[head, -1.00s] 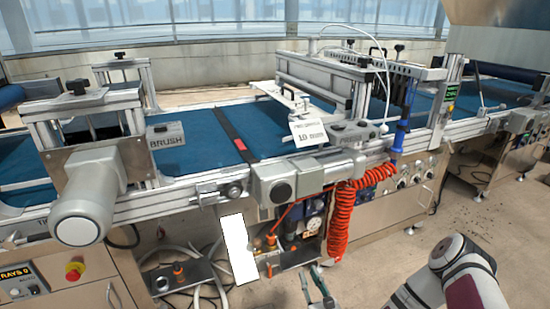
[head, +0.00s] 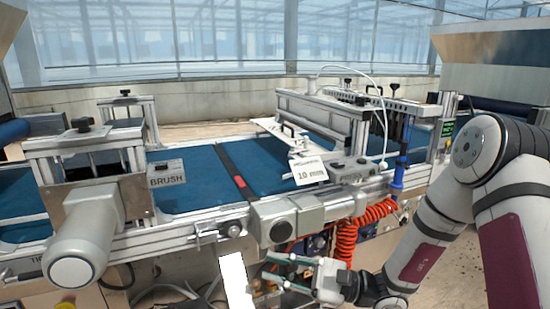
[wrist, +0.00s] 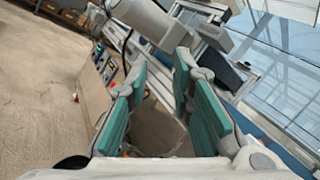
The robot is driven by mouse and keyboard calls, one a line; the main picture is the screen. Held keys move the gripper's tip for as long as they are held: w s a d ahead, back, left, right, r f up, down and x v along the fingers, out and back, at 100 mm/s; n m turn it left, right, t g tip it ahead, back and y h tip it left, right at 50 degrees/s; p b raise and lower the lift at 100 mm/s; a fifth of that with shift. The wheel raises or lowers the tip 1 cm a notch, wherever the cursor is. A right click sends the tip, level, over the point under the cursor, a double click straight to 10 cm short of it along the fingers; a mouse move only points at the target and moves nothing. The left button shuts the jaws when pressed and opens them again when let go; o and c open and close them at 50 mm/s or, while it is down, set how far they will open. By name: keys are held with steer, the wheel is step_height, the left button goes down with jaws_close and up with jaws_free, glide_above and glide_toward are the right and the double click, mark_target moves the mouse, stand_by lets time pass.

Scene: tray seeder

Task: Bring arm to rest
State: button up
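My gripper (head: 272,268) is in front of the seeder's side, low in the head view, with its fingers pointing left. In the wrist view, the green finger pads of my gripper (wrist: 155,98) stand apart with nothing between them. My arm (head: 440,225) is folded, with its elbow raised at the right of the head view. The tray seeder's blue belt (head: 195,185) runs behind my gripper, and the fingers look clear of the machine.
A blank white panel (head: 236,280) is close left of the fingertips. An orange coiled hose (head: 347,240) hangs just behind my gripper. A grey motor housing (head: 85,250) juts out at left. Bare floor (wrist: 40,95) lies left in the wrist view.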

steer(key=s+d+r+n+g+h, duration=0.2)
steer(key=s+r+n+g+h, duration=0.25)
steer(key=s, duration=0.55)
steer(key=s+d+r+n+g+h, duration=0.1)
steer(key=s+r+n+g+h, duration=0.25)
steer(key=s+n+h, duration=0.45)
steer(key=s+d+r+t+h, duration=0.1)
steer(key=s+d+t+h, duration=0.25)
steer(key=s+d, duration=0.35)
steer(key=s+d+r+t+h, duration=0.1)
steer(key=s+d+t+h, duration=0.3)
steer(key=d, duration=0.5)
step_height(320, 180, up, 21)
steer(key=t+p, duration=0.2)
steer(key=p, duration=1.7)
steer(key=shift+s+p, duration=0.35)
steer(key=shift+p, duration=0.05)
steer(key=shift+a+t, duration=0.1)
steer(key=shift+t, duration=0.15)
